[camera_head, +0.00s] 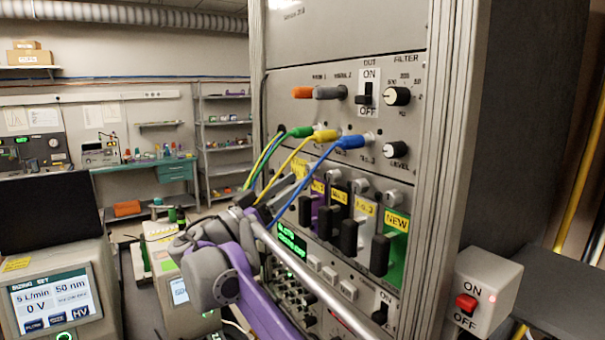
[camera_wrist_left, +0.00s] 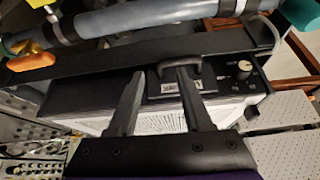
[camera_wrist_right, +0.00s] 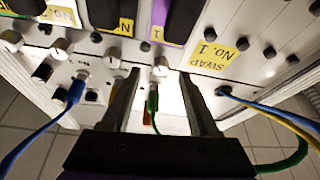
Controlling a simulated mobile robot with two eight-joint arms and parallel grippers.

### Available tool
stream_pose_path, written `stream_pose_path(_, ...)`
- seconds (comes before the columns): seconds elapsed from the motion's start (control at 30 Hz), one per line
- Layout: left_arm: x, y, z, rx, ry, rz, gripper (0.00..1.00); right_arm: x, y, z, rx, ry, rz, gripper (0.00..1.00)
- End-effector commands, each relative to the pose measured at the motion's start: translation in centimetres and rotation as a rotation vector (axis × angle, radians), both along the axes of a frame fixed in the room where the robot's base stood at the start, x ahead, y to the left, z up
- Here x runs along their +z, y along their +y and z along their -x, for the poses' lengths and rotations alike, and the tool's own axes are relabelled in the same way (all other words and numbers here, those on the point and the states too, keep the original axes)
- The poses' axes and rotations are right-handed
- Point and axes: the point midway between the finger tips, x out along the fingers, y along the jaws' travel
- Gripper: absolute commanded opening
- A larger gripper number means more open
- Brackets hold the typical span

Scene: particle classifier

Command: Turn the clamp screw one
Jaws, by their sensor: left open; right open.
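My right gripper (camera_head: 290,188) is at the left end of the card row in the head view. In the right wrist view the open fingers (camera_wrist_right: 158,95) stand on either side of a pale clamp screw (camera_wrist_right: 160,68), which lines up with the purple card (camera_wrist_right: 173,22) beside the "SWAP No. 1" label (camera_wrist_right: 212,58). I cannot tell whether the fingers touch it. In the head view this screw is not clear behind the gripper and cables. My left gripper (camera_wrist_left: 158,100) is open and empty in its wrist view, in front of a black-topped box with a handle.
Blue (camera_head: 312,180), yellow and green cables hang across the panel near the right gripper. More clamp screws (camera_head: 360,185) and black card handles (camera_head: 379,255) sit to the right. A red switch box (camera_head: 487,295) is on the rack's side.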

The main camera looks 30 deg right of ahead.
Motion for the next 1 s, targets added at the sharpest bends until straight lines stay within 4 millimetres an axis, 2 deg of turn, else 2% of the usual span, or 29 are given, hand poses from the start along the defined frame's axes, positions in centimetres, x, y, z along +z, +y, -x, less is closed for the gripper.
stream_pose_path(0.03,0.2,0.0,-0.1,0.0,-0.002,0.0,0.5,0.5,-0.9,-0.1,-0.002,-0.001,0.0,0.61)
stream_pose_path(0.2,0.5,0.0,-0.2,0.0,-0.004,0.0,0.5,1.1,-2.6,-0.4,-0.001,-0.001,0.0,0.61)
stream_pose_path(0.6,0.5,0.0,-0.2,0.0,-0.004,0.0,0.5,1.3,-3.2,-0.5,0.002,0.0,0.0,0.59)
stream_pose_path(0.93,0.5,0.0,-0.2,0.0,-0.004,0.0,0.5,1.3,-3.2,-0.5,0.001,-0.001,0.0,0.0)
stream_pose_path(1.0,0.5,0.0,-0.2,0.0,-0.004,0.0,0.5,1.3,-3.2,-0.5,0.001,-0.001,0.0,0.0)
